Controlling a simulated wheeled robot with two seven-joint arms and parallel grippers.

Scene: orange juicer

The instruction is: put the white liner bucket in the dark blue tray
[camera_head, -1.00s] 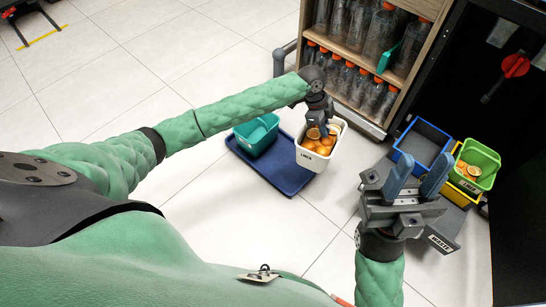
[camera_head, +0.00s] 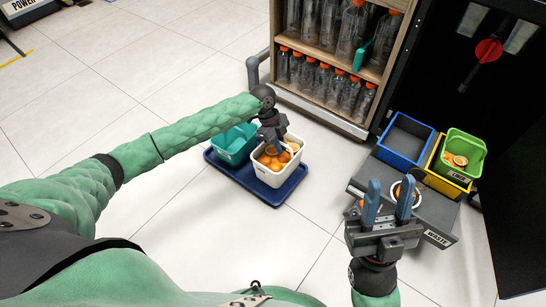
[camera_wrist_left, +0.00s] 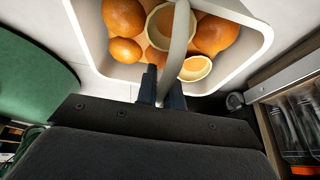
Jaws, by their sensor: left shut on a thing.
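The white liner bucket (camera_head: 277,180) holds whole and cut oranges. In the head view it stands upright within the outline of the dark blue tray (camera_head: 262,196), at its right part; I cannot tell whether its base touches the tray. My left gripper (camera_head: 284,146) is above it, shut on its handle. The left wrist view shows the fingers (camera_wrist_left: 161,88) at the pale handle (camera_wrist_left: 178,45), with the bucket's rim (camera_wrist_left: 252,62) around the oranges. My right gripper (camera_head: 388,192) is open and empty, its fingers pointing up, away from the tray.
A teal bucket (camera_head: 232,146) stands on the tray's left part, close beside the white one. A shelf of bottles (camera_head: 330,62) is behind. At the right are a blue bin (camera_head: 405,138), a green bin (camera_head: 467,148) above a yellow one, and a grey waste box (camera_head: 435,218). Floor is clear left.

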